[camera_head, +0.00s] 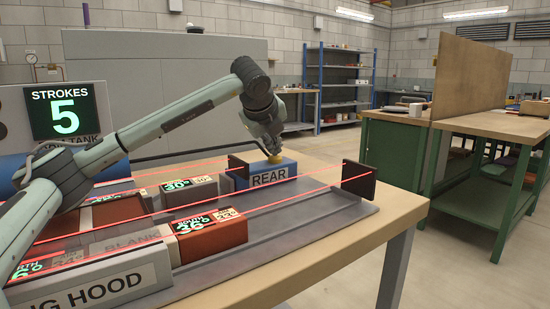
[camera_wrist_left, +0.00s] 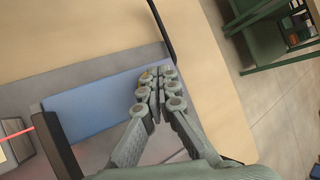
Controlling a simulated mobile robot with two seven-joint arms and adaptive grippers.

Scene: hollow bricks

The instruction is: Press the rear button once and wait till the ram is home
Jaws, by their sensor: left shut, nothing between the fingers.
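The rear button is a yellow cap on a blue box labelled REAR (camera_head: 268,174), at the back of the press bed. My left gripper (camera_head: 272,148) is shut and empty, pointing down right over the cap. I cannot tell whether it touches the cap. The stroke display (camera_head: 64,112) reads 5. The ram itself cannot be made out; a hood (camera_head: 95,283) stands at the front left. My right gripper is not in view.
A grey brick (camera_head: 190,192) and a red brick (camera_head: 210,235) with lit displays sit on the bed. Red beams run across to a dark post (camera_head: 359,180). The wooden table (camera_head: 400,225) is bare at right. A green bench (camera_head: 395,145) stands beyond.

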